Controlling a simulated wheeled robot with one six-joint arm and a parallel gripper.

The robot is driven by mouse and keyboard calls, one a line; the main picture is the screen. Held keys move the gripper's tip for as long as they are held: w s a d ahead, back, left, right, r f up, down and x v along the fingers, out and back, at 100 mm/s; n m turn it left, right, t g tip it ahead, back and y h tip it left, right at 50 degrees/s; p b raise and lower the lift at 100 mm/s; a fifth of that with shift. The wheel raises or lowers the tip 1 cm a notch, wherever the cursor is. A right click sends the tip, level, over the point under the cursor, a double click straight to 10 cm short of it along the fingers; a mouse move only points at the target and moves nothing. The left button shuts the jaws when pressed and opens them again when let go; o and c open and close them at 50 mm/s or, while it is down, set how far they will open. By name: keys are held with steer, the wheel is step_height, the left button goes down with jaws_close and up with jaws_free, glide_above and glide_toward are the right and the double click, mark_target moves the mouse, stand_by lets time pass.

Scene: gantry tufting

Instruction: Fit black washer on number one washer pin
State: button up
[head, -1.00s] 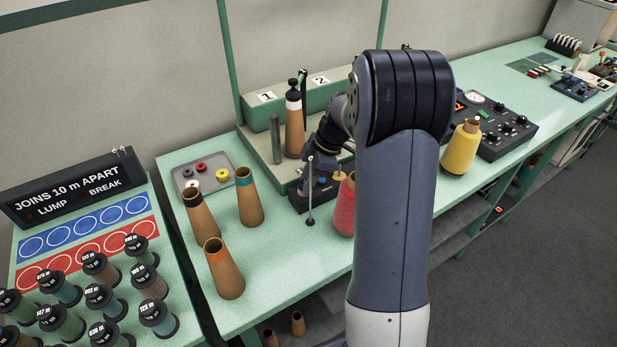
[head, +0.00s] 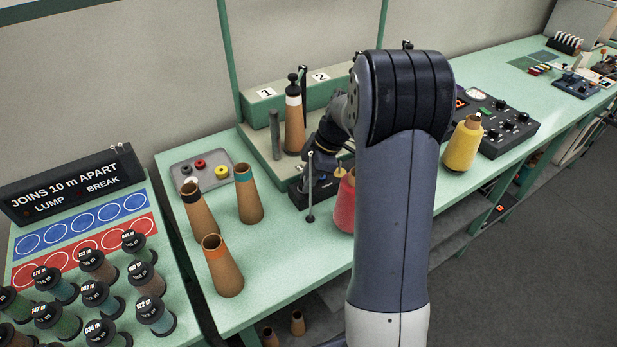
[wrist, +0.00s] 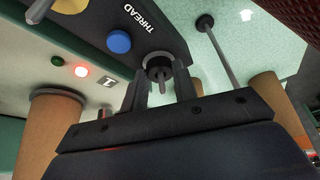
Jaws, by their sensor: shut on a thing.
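In the wrist view my gripper (wrist: 163,92) has its two dark fingers close together, shut on the black washer (wrist: 158,62), a dark ring at the fingertips. A short grey pin (wrist: 162,80) shows at the ring's opening. I cannot tell whether the ring sits around it or only lines up with it. A number 1 label (wrist: 107,80) lies on the surface to the left. In the head view my gripper is over the black box (head: 310,198), with its fingertips and the washer mostly hidden by my arm.
A tall thin rod (head: 310,185) stands close by my gripper; it also shows in the wrist view (wrist: 217,48). Brown cones (head: 250,197) stand to the left, and a red cone (head: 343,205) is close on the right. A grey tray (head: 225,158) holds coloured washers.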

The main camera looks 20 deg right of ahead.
steer(key=shift+f, duration=0.15)
steer(key=o, duration=1)
steer(key=shift+o, duration=0.2)
steer(key=b+v, duration=0.1)
steer(key=v, duration=1)
steer(key=shift+a, duration=0.15)
steer(key=p+x, duration=0.1)
steer(key=x, duration=1)
steer(key=shift+f, duration=0.1)
steer(key=shift+r+p, duration=0.3)
steer(key=shift+r, duration=0.15)
steer(key=shift+f, duration=0.15)
